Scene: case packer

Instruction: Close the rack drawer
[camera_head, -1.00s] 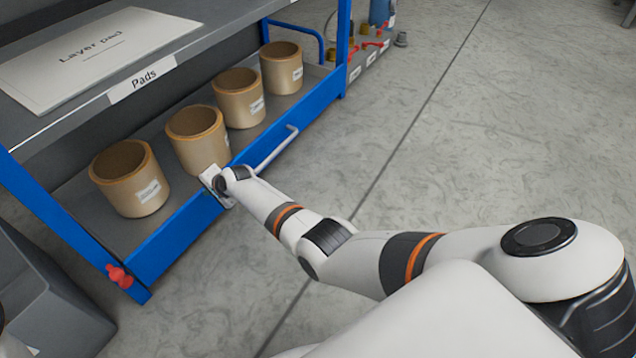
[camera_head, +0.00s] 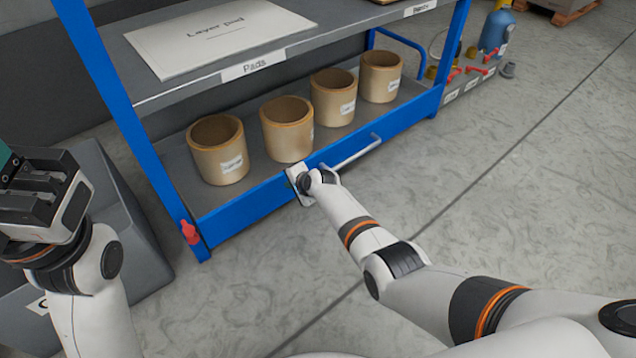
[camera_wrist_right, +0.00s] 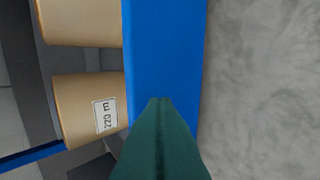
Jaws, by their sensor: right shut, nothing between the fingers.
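The rack drawer has a blue front panel (camera_head: 255,205) and a grey bar handle (camera_head: 352,153), and holds several tan pots (camera_head: 287,130). In the head view its front lies near the blue left post; I cannot tell whether it is fully in. My right gripper (camera_head: 297,186) is at the panel, left of the handle. In the right wrist view its green fingers (camera_wrist_right: 160,102) are shut and empty, with tips over the blue panel (camera_wrist_right: 165,50); contact is unclear. My left gripper (camera_head: 38,195) is raised at the left, away from the drawer; its fingers are cut off.
A shelf above holds a layer pad (camera_head: 215,35) and a "Pads" label (camera_head: 253,65). A red knob (camera_head: 189,232) is on the left post. A grey bin (camera_head: 140,225) stands left of the rack. The floor in front is clear.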

